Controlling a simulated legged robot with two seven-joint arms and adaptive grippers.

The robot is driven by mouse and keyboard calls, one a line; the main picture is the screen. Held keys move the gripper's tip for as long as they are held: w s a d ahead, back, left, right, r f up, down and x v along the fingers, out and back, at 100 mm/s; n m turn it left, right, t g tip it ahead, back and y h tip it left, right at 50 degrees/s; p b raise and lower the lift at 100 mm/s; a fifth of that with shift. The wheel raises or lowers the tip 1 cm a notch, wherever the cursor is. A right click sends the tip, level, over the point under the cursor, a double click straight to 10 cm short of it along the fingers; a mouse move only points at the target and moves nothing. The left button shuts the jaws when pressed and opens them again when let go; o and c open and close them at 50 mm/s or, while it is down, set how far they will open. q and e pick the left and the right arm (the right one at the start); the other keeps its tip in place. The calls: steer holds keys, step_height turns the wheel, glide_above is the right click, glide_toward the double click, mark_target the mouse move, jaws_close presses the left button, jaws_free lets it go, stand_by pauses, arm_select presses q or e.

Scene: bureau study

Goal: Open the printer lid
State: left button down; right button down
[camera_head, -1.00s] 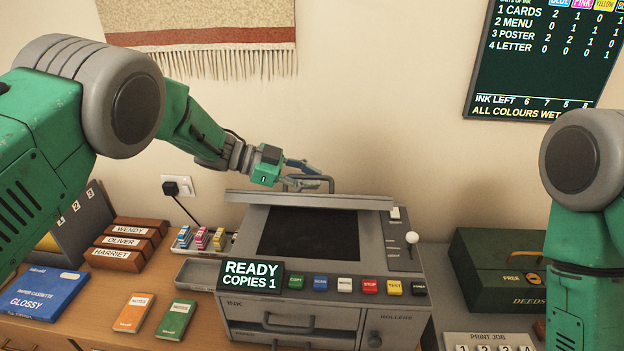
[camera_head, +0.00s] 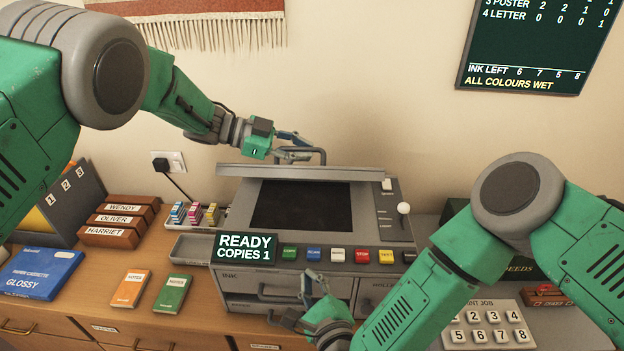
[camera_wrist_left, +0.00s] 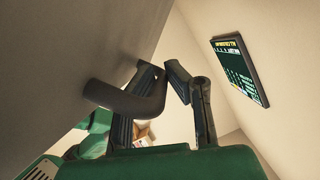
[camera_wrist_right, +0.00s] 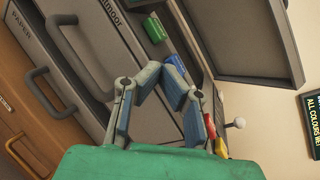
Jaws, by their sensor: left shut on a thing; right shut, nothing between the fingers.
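The grey printer has its lid (camera_head: 310,172) raised at the back, seen nearly edge-on, above a dark glass plate (camera_head: 300,206). The lid's underside (camera_wrist_right: 235,40) shows in the right wrist view. My left gripper (camera_head: 302,147) is shut on the dark lid handle (camera_wrist_left: 125,98) at the lid's upper edge. My right gripper (camera_head: 298,302) is shut and empty in front of the printer, close to the ink drawer handle (camera_head: 277,293); whether they touch is unclear. Its fingers (camera_wrist_right: 161,80) also show in the right wrist view.
A display (camera_head: 246,248) reading READY, COPIES 1 and coloured buttons line the printer's front. Ink cartridges (camera_head: 194,213) stand at its left, with notebooks (camera_head: 131,288) in front. A number pad (camera_head: 488,325) lies at the right. The wall is close behind the lid.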

arm_select(q)
steer(key=shift+a, duration=0.1)
arm_select(e)
steer(key=w+r+m+t+h, duration=0.1)
steer(key=r+m+h, duration=0.1)
steer(key=m, duration=0.2)
steer(key=w+r+m+t+h, duration=0.2)
steer(key=r+m, duration=0.1)
steer(key=m, duration=0.1)
steer(key=w+r+m+t+h, duration=0.1)
steer(key=r+m, duration=0.1)
steer(key=m, duration=0.2)
steer(key=shift+w+a+r+t+h, duration=0.15)
steer(key=shift+w+a+t+h, duration=0.15)
steer(key=shift+a+h, duration=0.1)
arm_select(q)
steer(key=shift+w, duration=0.1)
arm_select(e)
steer(key=w+r, duration=0.5)
steer(key=w, duration=0.7)
steer(key=shift+d, duration=0.1)
